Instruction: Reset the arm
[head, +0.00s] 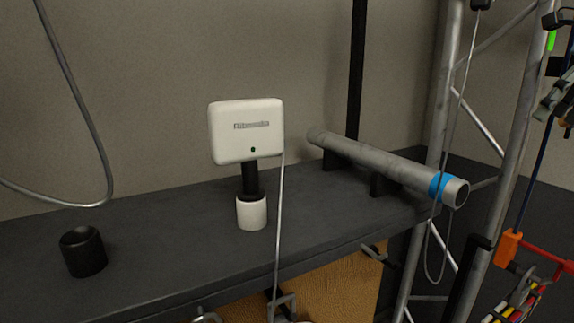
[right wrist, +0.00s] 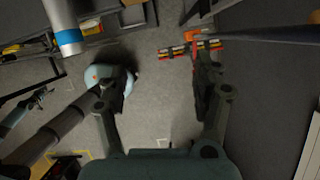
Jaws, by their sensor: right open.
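My right gripper (head: 556,108) shows partly at the right edge of the head view, beyond the end of the grey pipe. In the right wrist view its two dark fingers (right wrist: 165,78) stand wide apart over the floor, with nothing held between them. The rest of the right arm is mostly cut off by the frame. My left gripper is not in the head view.
A white box (head: 247,131) stands on a dark shelf (head: 170,240). A grey pipe (head: 375,162) with a blue band points toward a metal truss (head: 437,120). A black cup (head: 83,251) is at left. A thin cable (head: 280,220) hangs beside the box.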

